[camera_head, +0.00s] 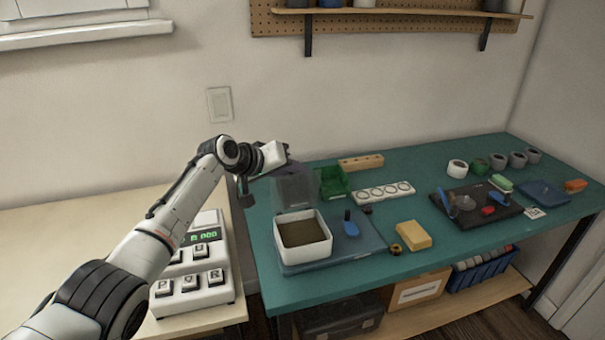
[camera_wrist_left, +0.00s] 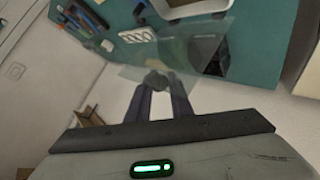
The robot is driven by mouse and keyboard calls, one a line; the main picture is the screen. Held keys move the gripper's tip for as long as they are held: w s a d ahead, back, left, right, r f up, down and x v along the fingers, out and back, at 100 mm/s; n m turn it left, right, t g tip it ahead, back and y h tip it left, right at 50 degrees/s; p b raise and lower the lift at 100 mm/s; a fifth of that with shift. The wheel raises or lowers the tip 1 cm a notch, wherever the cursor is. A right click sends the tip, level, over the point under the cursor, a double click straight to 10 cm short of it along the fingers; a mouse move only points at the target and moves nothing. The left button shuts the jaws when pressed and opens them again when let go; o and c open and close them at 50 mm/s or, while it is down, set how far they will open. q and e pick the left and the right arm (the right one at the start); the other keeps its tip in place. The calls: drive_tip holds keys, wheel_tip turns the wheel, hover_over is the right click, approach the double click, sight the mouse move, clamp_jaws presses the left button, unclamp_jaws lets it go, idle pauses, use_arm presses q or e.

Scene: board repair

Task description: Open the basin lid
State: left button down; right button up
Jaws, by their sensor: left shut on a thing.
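The white basin (camera_head: 303,254) stands on a blue tray (camera_head: 340,252) at the left of the green table, with brown content inside. Its see-through grey lid (camera_head: 293,192) stands raised at the basin's back edge, so the basin is open from above. My left gripper (camera_head: 287,165) is at the top of the raised lid. In the left wrist view, the left gripper's fingers (camera_wrist_left: 158,95) are shut on the round grey lid knob (camera_wrist_left: 157,79), and the clear lid (camera_wrist_left: 215,57) spreads beyond them. My right gripper is not in view.
A green bin (camera_head: 334,182) sits just right of the lid. A blue-handled tool (camera_head: 349,223) stands on the tray beside the basin. A yellow sponge (camera_head: 413,235) and a white ring holder (camera_head: 384,193) lie further right. A keypad device (camera_head: 195,290) is on the left table.

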use_arm(q)
drive_tip(key=shift+w+a+f, duration=0.15)
drive_tip(key=shift+a+f, duration=0.05)
drive_tip(key=shift+a, duration=0.05)
drive_tip(key=c, duration=1.6)
unclamp_jaws()
drive_tip(key=shift+f, duration=0.1)
drive_tip(key=shift+d, duration=0.1)
drive_tip(key=shift+r, duration=0.2)
drive_tip(key=shift+s+a+r, duration=0.3)
drive_tip(key=shift+s+a, duration=0.05)
drive_tip(key=v, duration=0.9)
drive_tip(key=shift+s+p, duration=0.1)
drive_tip(key=shift+p, duration=0.25)
drive_tip(key=shift+f, duration=0.1)
